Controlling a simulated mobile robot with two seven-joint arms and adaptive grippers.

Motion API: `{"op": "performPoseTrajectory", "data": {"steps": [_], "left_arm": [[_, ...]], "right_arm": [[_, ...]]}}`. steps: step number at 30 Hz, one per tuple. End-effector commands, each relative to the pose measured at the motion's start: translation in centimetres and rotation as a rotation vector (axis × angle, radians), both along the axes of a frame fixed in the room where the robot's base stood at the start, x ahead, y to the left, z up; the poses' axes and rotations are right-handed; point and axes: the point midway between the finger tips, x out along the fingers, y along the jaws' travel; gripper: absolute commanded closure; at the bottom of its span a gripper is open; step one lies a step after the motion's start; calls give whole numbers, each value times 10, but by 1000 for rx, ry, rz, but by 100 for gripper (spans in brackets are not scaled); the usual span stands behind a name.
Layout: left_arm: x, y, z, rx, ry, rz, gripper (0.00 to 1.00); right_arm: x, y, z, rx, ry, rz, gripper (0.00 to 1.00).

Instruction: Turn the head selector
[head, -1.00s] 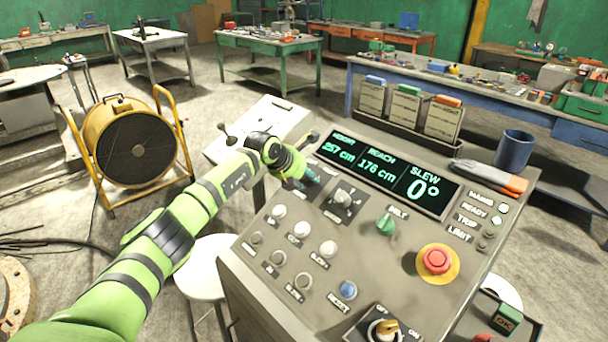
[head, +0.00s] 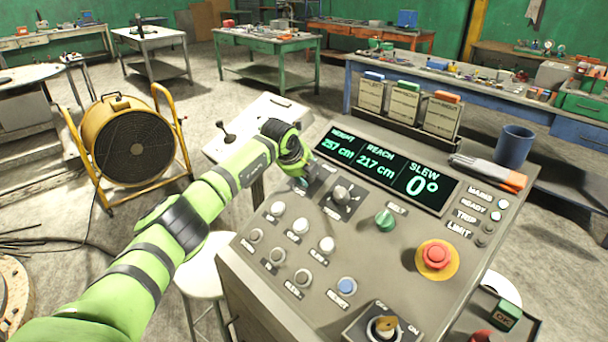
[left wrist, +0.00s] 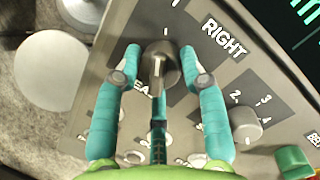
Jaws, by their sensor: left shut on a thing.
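A grey head selector knob (left wrist: 160,62) with a light pointer line stands between my left gripper's fingers in the left wrist view. Its label is partly covered; only "EA" reads. The word RIGHT shows at its right. My left gripper (left wrist: 159,54) has teal fingers shut on the knob from both sides. In the head view my left gripper (head: 301,180) is at the upper left of the control panel (head: 385,262) and hides most of the knob. My right gripper is not in view.
A numbered grey knob (head: 341,193) sits just right of my gripper. A green belt knob (head: 385,220), red stop button (head: 436,256), key switch (head: 384,328) and several white buttons share the panel. The display (head: 388,172) reads 257 cm, 217 cm, 0°. A stool (head: 203,270) stands left.

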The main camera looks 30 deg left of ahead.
Motion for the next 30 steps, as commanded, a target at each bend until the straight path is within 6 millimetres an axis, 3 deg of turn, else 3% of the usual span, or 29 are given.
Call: {"op": "performPoseTrajectory", "data": {"steps": [19, 20, 21, 30], "left_arm": [[3, 0, 6, -27, -7, 41, 91], [3, 0, 6, -26, -7, 41, 46], [3, 0, 6, -27, -7, 41, 37], [1, 0, 3, -25, 1, 42, 37]], "right_arm": [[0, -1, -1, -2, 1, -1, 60], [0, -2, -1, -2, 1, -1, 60], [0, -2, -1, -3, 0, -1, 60], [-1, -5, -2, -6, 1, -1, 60]]}}
